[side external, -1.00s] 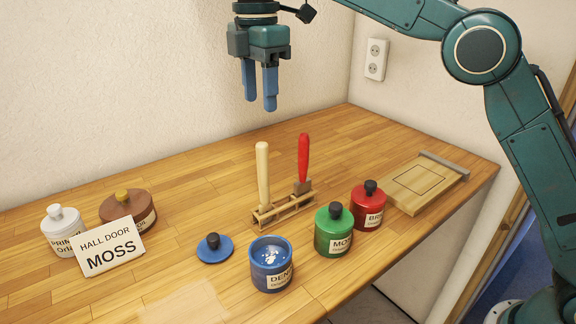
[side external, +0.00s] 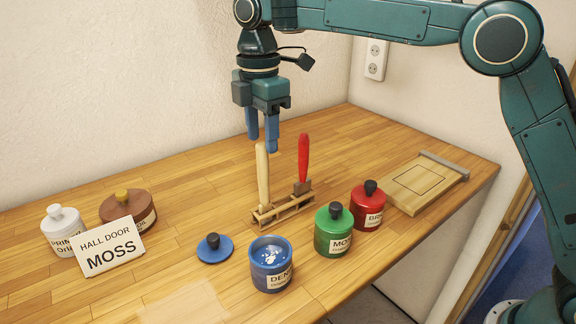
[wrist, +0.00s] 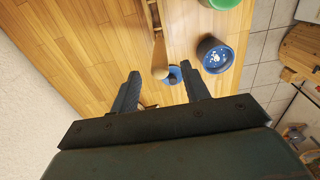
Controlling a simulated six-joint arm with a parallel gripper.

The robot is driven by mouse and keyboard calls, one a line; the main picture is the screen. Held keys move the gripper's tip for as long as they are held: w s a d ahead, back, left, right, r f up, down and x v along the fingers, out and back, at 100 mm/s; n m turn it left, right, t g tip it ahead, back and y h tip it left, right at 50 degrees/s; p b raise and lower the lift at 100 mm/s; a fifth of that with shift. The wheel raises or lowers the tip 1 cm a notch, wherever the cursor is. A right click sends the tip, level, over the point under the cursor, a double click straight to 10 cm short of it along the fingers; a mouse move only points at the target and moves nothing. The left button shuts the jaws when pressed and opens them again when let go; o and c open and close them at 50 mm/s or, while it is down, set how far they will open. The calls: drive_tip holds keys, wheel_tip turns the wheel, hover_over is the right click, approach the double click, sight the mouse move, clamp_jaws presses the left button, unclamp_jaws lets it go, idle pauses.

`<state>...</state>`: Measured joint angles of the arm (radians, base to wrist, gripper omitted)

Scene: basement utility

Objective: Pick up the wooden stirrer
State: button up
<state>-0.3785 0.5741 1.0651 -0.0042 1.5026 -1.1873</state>
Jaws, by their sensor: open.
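The wooden stirrer (side external: 262,178) is pale and stands upright in a small wooden rack (side external: 283,210) in the middle of the table. It also shows in the wrist view (wrist: 160,58), just beyond my fingertips and between their lines. My gripper (side external: 262,144) is open and empty, pointing down with its blue fingers around the height of the stirrer's top. In the side view the fingers overlap the stirrer's top; I cannot tell whether they touch it. In the wrist view my gripper (wrist: 163,80) shows both fingers apart.
A red-handled brush (side external: 303,160) stands in the same rack. An open blue pot (side external: 271,265), its lid (side external: 214,248), a green pot (side external: 334,230) and a red pot (side external: 369,206) stand nearby. A sign reading MOSS (side external: 111,246) is at left; a wooden board (side external: 425,185) is at right.

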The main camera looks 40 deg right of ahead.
sight(263, 160)
drive_tip(key=shift+f, duration=0.4)
drive_tip(key=shift+f, duration=0.1)
drive_tip(key=shift+f, duration=2.5)
drive_tip(key=shift+c, duration=0.3)
clamp_jaws()
